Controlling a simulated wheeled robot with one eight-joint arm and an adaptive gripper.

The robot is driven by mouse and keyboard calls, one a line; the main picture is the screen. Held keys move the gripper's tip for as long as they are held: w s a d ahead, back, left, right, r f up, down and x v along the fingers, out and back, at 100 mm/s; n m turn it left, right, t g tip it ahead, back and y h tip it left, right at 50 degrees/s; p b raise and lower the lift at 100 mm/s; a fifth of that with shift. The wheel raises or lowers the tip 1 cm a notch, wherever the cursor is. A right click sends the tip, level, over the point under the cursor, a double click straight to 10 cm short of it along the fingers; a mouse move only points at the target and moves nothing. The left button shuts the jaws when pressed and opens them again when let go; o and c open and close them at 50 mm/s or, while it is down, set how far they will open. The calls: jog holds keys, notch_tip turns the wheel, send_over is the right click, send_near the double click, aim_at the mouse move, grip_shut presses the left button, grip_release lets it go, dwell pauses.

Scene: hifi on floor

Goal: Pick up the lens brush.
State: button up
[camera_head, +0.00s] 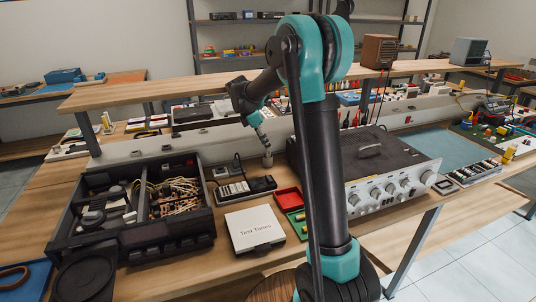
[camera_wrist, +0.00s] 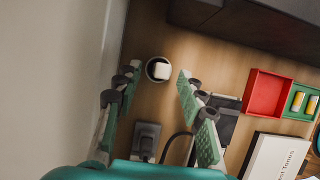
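My gripper (camera_head: 258,122) points down over the back of the bench, to the left of the silver amplifier. In the wrist view its padded fingers (camera_wrist: 157,82) are spread wide apart, with nothing held between them. A small round upright thing with a dark rim and a pale top (camera_wrist: 158,69) stands on the wood between and beyond the fingertips. It looks to be the lens brush, but its bristles cannot be made out. In the head view it shows as a grey upright piece (camera_head: 267,158) below the gripper.
A dark plug-like box (camera_wrist: 146,140) with a cable lies near the fingers. A red tray (camera_head: 288,201), a white "Test Tones" box (camera_head: 254,229) and a black opened deck (camera_head: 130,212) are in front. The amplifier (camera_head: 372,175) stands right. A grey wall-like rail (camera_head: 150,147) runs behind.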

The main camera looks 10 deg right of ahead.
aim_at(268, 153)
jog(key=shift+x, duration=1.9)
jog(key=shift+c, duration=0.5)
grip_shut()
